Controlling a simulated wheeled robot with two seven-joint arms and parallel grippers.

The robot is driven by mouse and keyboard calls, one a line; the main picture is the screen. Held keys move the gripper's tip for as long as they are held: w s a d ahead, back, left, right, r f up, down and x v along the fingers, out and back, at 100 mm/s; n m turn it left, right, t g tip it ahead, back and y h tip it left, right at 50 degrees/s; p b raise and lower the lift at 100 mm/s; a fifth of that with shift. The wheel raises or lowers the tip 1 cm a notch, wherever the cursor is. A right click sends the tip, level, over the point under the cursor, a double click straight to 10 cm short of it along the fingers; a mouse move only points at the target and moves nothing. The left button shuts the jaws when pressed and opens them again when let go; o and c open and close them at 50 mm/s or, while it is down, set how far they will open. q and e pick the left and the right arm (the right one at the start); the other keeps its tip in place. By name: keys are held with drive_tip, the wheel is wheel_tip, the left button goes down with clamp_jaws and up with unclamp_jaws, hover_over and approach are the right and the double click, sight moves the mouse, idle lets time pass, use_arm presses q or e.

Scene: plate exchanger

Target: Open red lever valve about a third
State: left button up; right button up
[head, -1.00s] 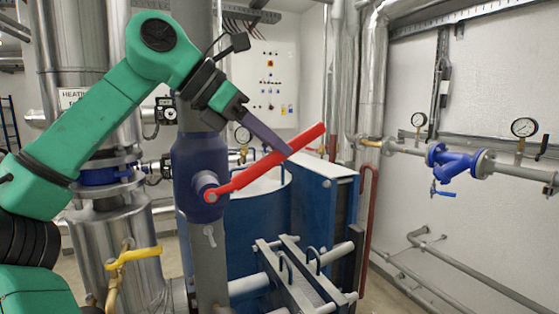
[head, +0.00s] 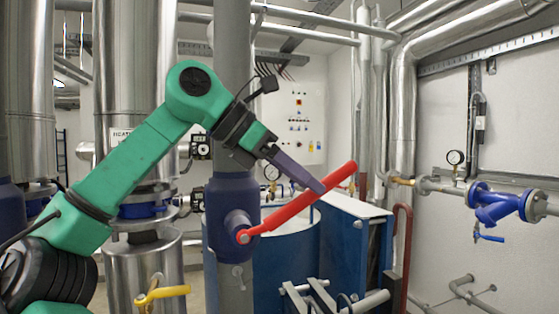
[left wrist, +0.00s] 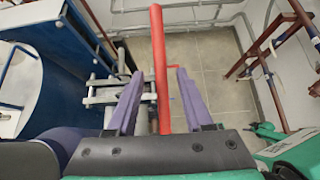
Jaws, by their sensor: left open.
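The red lever (head: 300,213) of the valve slants up to the right from its pivot on a dark blue valve body (head: 231,205) on a vertical grey pipe. My left gripper (head: 320,187) reaches the lever's outer half from the upper left in the head view. In the left wrist view the red lever (left wrist: 159,60) runs between the two purple fingers of my left gripper (left wrist: 158,85), with a gap on each side. The gripper is open and not closed on it. The lever's pivot is hidden in the wrist view. My right gripper is not seen.
A blue plate exchanger (head: 345,240) stands behind and right of the lever. A yellow-handled valve (head: 162,293) is at lower left. A blue valve (head: 500,202) and a gauge (head: 455,158) sit on a pipe at right. The wrist view shows tiled floor (left wrist: 215,75) below.

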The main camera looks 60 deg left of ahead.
use_arm(q)
drive_tip(key=p+v, duration=0.1)
drive_tip(key=v, duration=1.3)
drive_tip(key=shift+d+f, duration=0.1)
